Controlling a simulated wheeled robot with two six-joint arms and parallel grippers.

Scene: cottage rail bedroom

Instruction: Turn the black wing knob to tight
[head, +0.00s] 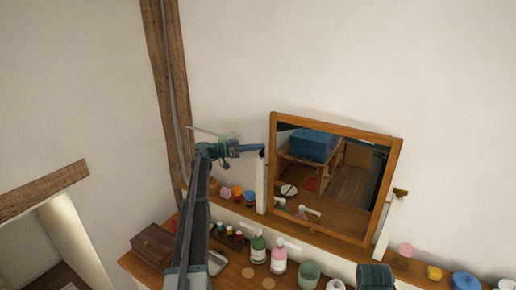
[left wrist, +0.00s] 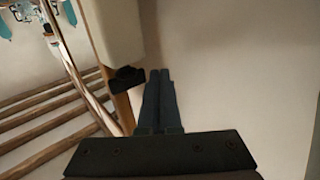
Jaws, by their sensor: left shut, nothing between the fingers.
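The black wing knob (head: 262,153) sits near the top of the pale post at the left side of the tilting mirror (head: 336,124). In the left wrist view the knob (left wrist: 127,79) shows dark at the end of the pale post (left wrist: 108,35). My left gripper (head: 256,148) reaches in from the left at the knob's height. Its fingers (left wrist: 159,75) are shut together with nothing between them. In the left wrist view the fingertips lie just right of the knob, very close; I cannot tell whether they touch it.
The wooden dresser top (head: 230,272) holds a green bottle (head: 258,250), a pink bottle (head: 278,255), a green cup (head: 308,274) and several small jars. A ledge below the mirror carries more small pots. A wooden beam (head: 168,90) stands behind my left arm. The wall above is clear.

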